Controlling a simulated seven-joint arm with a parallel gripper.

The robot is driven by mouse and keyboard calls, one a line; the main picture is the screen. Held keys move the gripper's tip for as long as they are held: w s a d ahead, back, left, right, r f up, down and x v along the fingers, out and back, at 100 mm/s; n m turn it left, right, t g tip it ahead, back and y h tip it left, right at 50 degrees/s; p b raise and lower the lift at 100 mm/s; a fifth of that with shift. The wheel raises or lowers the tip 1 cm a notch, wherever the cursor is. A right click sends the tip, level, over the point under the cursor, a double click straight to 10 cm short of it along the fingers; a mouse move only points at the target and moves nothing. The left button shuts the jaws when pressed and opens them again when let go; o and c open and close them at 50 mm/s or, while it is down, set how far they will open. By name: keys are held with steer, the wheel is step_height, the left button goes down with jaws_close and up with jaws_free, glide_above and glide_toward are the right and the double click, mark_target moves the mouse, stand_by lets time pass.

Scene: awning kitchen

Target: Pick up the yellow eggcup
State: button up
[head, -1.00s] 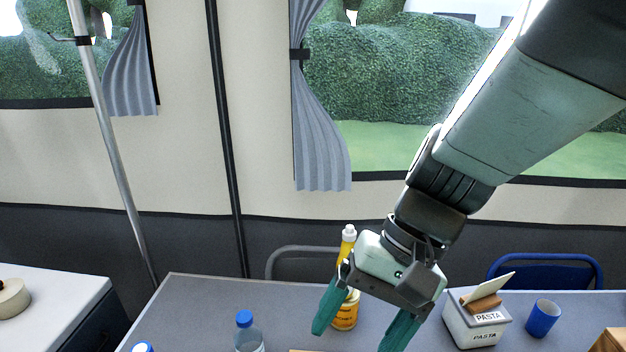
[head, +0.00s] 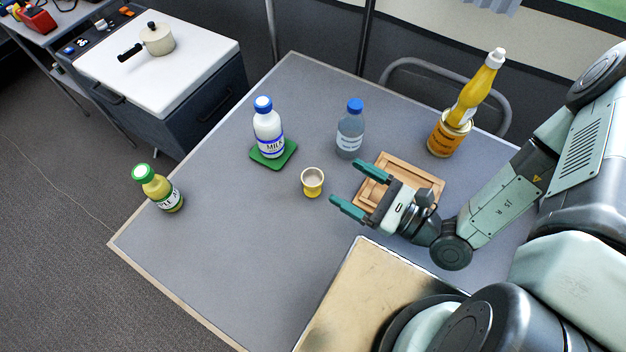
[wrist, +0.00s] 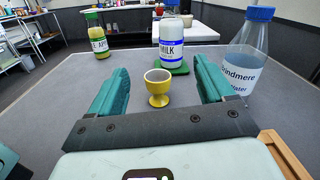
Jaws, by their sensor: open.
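The yellow eggcup (head: 312,183) stands upright on the grey table, left of my gripper in the head view. It is a small footed cup with a pale inside. My gripper (head: 345,186) is open and empty, its two green fingers pointing left toward the eggcup. In the wrist view the eggcup (wrist: 158,92) shows centred between the fingers (wrist: 160,84), and nothing hides it. In the head view the eggcup is a little beyond the fingertips and apart from them.
A milk bottle (head: 268,130) stands on a green coaster (head: 288,156) behind the eggcup. A water bottle (head: 350,130) stands at the back. A wooden tray (head: 425,180) lies under my gripper. An apple juice bottle (head: 160,190) is far left. The table left of the eggcup is clear.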

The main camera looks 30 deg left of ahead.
mark_target(305, 171)
steer(key=f+m+t, duration=0.1)
steer(key=s+f+m+t, duration=0.1)
steer(key=f, duration=0.1)
steer(key=s+f+m, duration=0.1)
steer(key=shift+a+f+m+t+h, duration=0.3)
steer(key=shift+a+f+t+h, duration=0.05)
steer(key=shift+t+h, duration=0.05)
steer(key=shift+s+a+f, duration=0.1)
steer(key=shift+a+f, duration=0.05)
steer(key=shift+a, duration=0.1)
steer(key=x, duration=1)
steer(key=shift+a, duration=0.15)
steer(key=c, duration=1.1)
